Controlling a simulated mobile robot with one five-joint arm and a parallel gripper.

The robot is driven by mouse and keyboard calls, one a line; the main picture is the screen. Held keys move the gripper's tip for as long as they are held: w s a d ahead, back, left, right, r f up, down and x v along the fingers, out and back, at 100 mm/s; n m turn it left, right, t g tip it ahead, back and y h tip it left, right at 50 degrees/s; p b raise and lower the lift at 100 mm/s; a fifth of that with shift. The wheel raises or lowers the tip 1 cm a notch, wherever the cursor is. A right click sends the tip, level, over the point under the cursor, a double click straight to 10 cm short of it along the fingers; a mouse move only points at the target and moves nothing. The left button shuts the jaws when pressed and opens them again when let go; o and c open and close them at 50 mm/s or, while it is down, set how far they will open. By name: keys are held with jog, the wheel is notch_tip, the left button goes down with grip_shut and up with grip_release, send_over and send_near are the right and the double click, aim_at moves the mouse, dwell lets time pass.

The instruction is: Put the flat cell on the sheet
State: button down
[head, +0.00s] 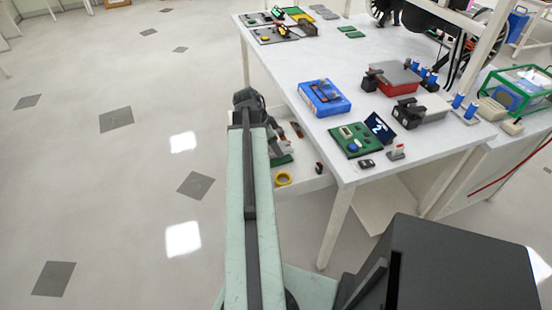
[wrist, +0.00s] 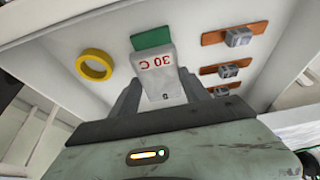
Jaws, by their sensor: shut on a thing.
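In the wrist view my gripper (wrist: 160,92) is shut on a pale grey flat cell (wrist: 165,68) marked "30 C" in red. The mark reads upside down. A green flat piece (wrist: 152,39), which may be the sheet, shows just beyond the cell's far end. I cannot tell whether the two touch. In the head view my gripper (head: 274,140) is at the left end of the white shelf below the table top, mostly hidden by my arm. The green piece (head: 282,160) shows there beside it.
A yellow ring (wrist: 95,65) lies left of the cell in the wrist view; several orange strips with grey blocks (wrist: 232,37) lie to the right. The white shelf (head: 307,180) has bare room around them. The table above holds a blue box (head: 324,98) and a green board (head: 345,146).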

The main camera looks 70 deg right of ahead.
jog(key=shift+f+b, duration=2)
jog(key=c, duration=0.5)
grip_release()
jog(key=shift+r, duration=0.15)
jog(key=p+v, duration=1.1)
jog(key=v, duration=0.1)
jog(key=shift+s+r+p, duration=0.1)
jog(key=shift+r+p, duration=0.05)
jog(key=shift+p, duration=0.15)
